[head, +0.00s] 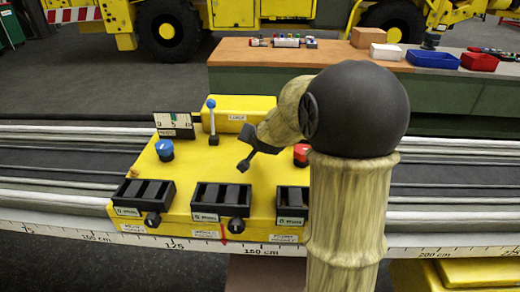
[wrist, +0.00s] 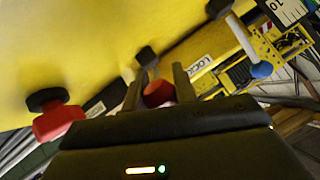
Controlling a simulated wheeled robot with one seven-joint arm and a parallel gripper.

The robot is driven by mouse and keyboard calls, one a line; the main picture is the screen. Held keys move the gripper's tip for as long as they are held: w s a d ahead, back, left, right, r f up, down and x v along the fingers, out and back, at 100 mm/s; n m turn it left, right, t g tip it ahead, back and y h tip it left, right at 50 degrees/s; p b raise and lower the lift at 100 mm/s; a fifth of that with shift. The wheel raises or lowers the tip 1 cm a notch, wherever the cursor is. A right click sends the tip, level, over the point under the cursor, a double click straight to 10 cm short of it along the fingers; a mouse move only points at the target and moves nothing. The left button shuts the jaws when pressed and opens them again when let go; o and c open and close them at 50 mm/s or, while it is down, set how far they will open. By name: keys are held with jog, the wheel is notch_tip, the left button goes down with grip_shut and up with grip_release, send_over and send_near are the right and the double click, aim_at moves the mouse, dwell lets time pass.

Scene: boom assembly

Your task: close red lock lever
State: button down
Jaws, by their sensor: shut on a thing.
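The red end of the lock lever (wrist: 157,94) sits between the two fingers of my gripper (wrist: 158,88) in the wrist view. The fingers are shut on it. A small black block (wrist: 147,56) lies just beyond it on the yellow panel, and a LOCK label is to its right. In the head view my gripper (head: 258,143) reaches down from the right over the middle of the yellow console (head: 185,188). The red lever end is hidden there by the gripper.
A blue-tipped lever (head: 212,122) stands upright left of my gripper. A blue knob (head: 164,150) is at the left and a red knob (head: 301,154) at the right, close to my arm. Black pockets (head: 220,197) line the front. A workbench (head: 300,55) stands behind.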

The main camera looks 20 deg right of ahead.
jog(key=shift+s+f+t+b, duration=0.2)
jog(key=shift+f+t+b, duration=0.3)
jog(key=shift+b, duration=0.7)
jog(key=shift+a+b, duration=0.1)
jog(key=shift+b, duration=0.35)
jog(key=c, duration=1.1)
grip_release()
jog(key=p+v, duration=0.3)
jog(key=v, duration=1.4)
jog(key=shift+s+a, duration=0.25)
